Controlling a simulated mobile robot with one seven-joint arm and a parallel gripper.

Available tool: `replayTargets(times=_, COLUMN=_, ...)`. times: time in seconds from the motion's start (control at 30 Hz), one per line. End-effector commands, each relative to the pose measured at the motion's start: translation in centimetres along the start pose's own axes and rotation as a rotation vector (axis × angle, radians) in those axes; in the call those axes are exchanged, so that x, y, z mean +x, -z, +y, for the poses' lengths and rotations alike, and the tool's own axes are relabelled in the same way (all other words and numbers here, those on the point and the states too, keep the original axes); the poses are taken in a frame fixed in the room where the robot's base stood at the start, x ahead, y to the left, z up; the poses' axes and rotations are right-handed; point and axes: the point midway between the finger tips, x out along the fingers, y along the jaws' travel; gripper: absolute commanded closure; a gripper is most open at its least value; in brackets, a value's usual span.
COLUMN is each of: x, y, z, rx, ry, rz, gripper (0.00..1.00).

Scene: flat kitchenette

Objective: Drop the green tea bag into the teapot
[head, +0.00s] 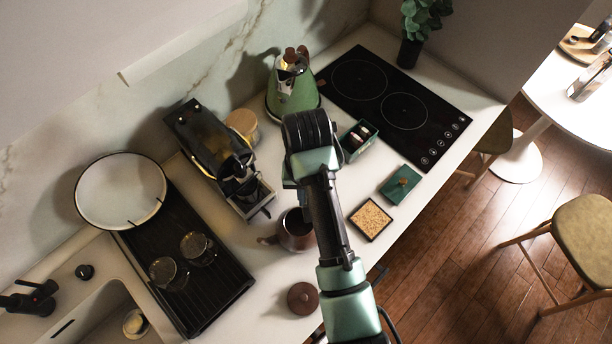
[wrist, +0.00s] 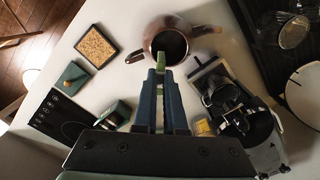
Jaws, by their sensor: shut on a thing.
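The brown teapot (head: 297,232) stands uncovered on the counter, partly behind my arm in the head view. Its dark round opening faces up in the wrist view, where the teapot (wrist: 184,28) is just beyond my fingertips. My gripper (wrist: 162,72) is shut on the green tea bag (wrist: 162,61), a small green piece showing between the fingertips. The tea bag appears beside the lower rim of the opening in that view; its height above the pot cannot be told. In the head view my arm hides the fingers and the tea bag.
A brown round lid (head: 303,298) lies near the counter's front edge. A coffee machine (head: 222,160), green kettle (head: 292,92), open green box (head: 357,141), green lid (head: 401,184) and square tray of grains (head: 358,231) surround the teapot. Two glasses stand on the black drainer (head: 205,302).

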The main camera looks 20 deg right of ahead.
Motion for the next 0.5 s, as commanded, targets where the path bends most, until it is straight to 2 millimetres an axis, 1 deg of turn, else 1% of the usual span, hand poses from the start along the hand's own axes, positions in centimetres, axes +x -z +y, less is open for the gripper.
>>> replayTargets(times=0.03, x=1.3, y=0.0, z=0.1, rx=0.001, ry=0.000, rz=0.001, gripper=1.00)
replayTargets(times=0.2, x=2.9, y=0.0, z=0.0, rx=-0.001, ry=0.000, rz=0.000, gripper=1.00)
replayTargets(times=0.33, x=3.4, y=0.0, z=0.0, rx=0.000, ry=0.001, rz=0.000, gripper=1.00)
replayTargets(times=0.5, x=3.2, y=0.0, z=0.0, rx=-0.001, ry=0.001, rz=0.000, gripper=1.00)
